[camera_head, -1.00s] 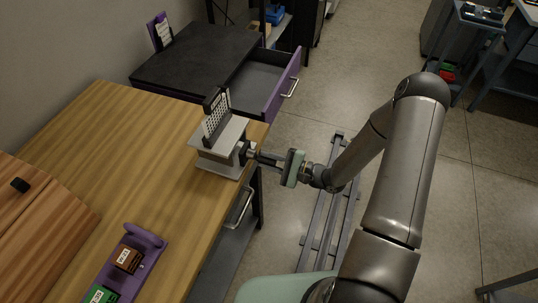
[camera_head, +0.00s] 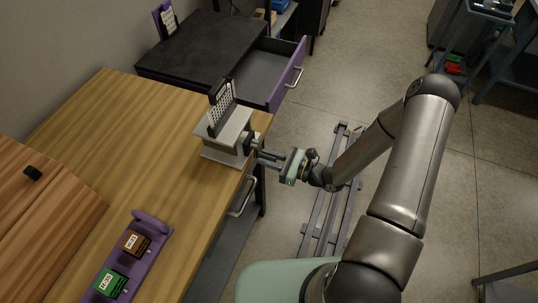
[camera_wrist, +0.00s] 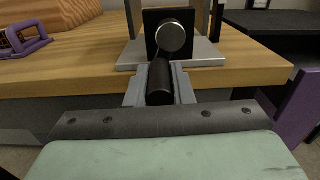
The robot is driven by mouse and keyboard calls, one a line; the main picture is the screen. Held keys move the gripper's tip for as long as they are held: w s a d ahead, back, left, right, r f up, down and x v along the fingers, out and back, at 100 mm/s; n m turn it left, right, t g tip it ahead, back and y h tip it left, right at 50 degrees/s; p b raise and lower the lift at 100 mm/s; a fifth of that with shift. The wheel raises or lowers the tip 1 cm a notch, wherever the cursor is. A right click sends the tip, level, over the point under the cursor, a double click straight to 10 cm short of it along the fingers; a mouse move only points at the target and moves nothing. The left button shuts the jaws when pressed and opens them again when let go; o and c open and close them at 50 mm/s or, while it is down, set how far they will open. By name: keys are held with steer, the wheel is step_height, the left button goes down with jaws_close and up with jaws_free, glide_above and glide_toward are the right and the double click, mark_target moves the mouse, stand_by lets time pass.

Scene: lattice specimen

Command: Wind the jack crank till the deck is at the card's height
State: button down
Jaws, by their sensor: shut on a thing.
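The jack (camera_head: 226,150) stands near the right edge of the wooden table, with a pale flat deck (camera_head: 235,124) above its base. A dark upright lattice plate (camera_head: 221,103) stands on the deck. The crank's round silver hub (camera_wrist: 170,38) faces me in the wrist view, on a black plate. My gripper (camera_head: 262,158) reaches in from the right. In the wrist view its fingers are shut on the black crank handle (camera_wrist: 160,82), just below the hub. A white card (camera_head: 168,19) stands on a purple holder at the back; its marks are too small to read.
A purple tray (camera_head: 153,222) holds a brown block (camera_head: 136,243) and a green block (camera_head: 110,283), both labelled. A wooden case (camera_head: 40,225) lies at left. A black-topped cabinet (camera_head: 200,48) has an open purple drawer (camera_head: 288,74). The middle of the table is clear.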

steer(key=shift+s+r+m, duration=0.1)
steer(key=shift+s+m, duration=0.05)
steer(key=shift+m, duration=0.35)
steer(key=c, duration=1.3)
jaws_free()
steer(key=shift+o, duration=0.2)
steer(key=shift+s+d, duration=0.15)
steer(key=shift+d, duration=0.2)
steer(key=v, duration=1.6)
steer(key=shift+s+d+p, duration=0.2)
steer(key=shift+d+p, duration=0.05)
steer(key=shift+p, duration=0.2)
